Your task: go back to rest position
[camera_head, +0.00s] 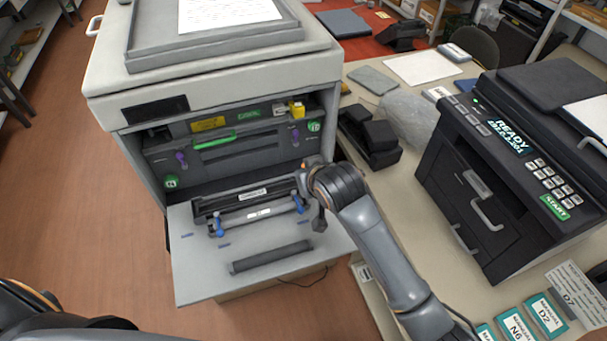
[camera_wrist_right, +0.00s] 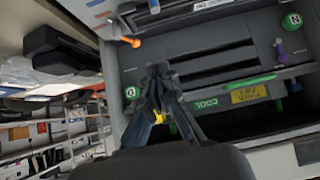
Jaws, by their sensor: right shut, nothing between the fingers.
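The right arm reaches in from the right in the head view. My right gripper (camera_head: 319,208) is beside the right end of a dark cartridge unit with blue end levers (camera_head: 262,211). In the right wrist view the gripper's fingertips (camera_wrist_right: 158,75) are together with nothing between them. The white printer (camera_head: 215,88) has its front panel (camera_head: 196,262) folded down, and the unit lies at its inner edge. A loose dark roller-like bar (camera_head: 272,257) lies nearer the front of the panel. Only part of my left arm shows at the lower left; its gripper is out of frame.
A dark printer with a READY display (camera_head: 515,140) stands on the table (camera_head: 412,180) at right. A black device (camera_head: 369,137) and a grey translucent bag (camera_head: 408,118) lie between the printers. Labelled boxes (camera_head: 519,327) sit at lower right. Wooden floor is clear at left.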

